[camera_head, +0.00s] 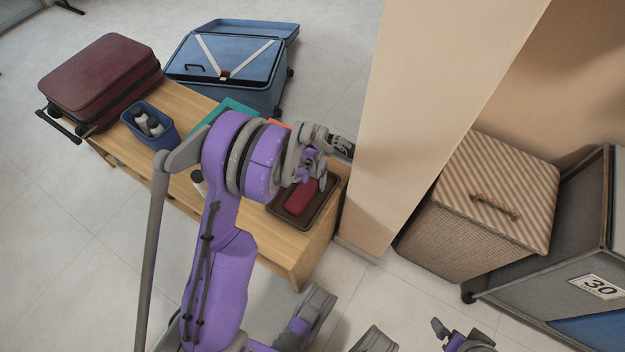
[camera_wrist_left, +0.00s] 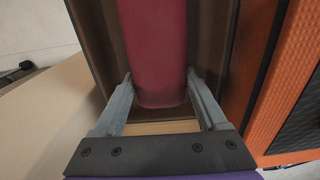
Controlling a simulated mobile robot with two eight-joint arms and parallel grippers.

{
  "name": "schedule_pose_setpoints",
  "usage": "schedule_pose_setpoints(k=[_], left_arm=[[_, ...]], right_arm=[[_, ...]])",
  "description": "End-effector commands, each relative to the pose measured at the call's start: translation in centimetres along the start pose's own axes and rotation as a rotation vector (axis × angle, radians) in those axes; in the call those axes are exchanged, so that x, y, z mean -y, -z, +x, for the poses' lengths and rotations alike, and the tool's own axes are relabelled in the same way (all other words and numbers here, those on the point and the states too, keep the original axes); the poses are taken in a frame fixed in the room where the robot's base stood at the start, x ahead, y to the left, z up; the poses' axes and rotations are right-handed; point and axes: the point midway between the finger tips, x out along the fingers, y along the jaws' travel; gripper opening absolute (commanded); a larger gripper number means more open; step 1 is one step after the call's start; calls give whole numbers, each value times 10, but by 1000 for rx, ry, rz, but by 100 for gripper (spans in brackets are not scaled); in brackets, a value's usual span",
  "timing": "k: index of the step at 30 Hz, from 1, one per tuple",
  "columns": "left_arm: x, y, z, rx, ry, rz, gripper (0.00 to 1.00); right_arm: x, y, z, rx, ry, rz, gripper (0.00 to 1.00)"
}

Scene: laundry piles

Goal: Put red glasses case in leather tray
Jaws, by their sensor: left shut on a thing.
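The red glasses case (camera_head: 299,198) lies over the dark brown leather tray (camera_head: 321,211) at the right end of the wooden bench. In the left wrist view the case (camera_wrist_left: 155,50) sits between the tray's side walls (camera_wrist_left: 91,40). I cannot tell whether it rests on the tray floor. My left gripper (camera_head: 321,183) is at the case, with its fingers (camera_wrist_left: 159,82) on either side of the near end, shut on it. My right gripper (camera_head: 452,333) shows partly at the bottom of the head view; its jaw state is unclear.
The bench (camera_head: 265,245) also holds a blue caddy with bottles (camera_head: 150,126) and a maroon suitcase (camera_head: 101,78). An orange item (camera_wrist_left: 262,75) is beside the tray. A beige pillar (camera_head: 420,110) stands close right of the bench. A wicker hamper (camera_head: 480,205) is farther right.

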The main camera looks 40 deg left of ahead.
Motion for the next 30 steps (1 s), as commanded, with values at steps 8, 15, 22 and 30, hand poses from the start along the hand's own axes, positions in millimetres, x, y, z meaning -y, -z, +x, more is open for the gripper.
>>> schedule_pose_setpoints(k=[8,15,22,30], left_arm=[[0,0,6,1,0,0,100],[-1,-1,-11,1,0,1,100],[0,-1,-63,0,0,0,100],[0,0,-111,0,1,0,100]], right_arm=[[0,-1,4,1,0,0,100],[0,2,-6,-2,0,0,100],[0,5,-23,-6,0,0,100],[0,9,-36,-11,0,0,100]])
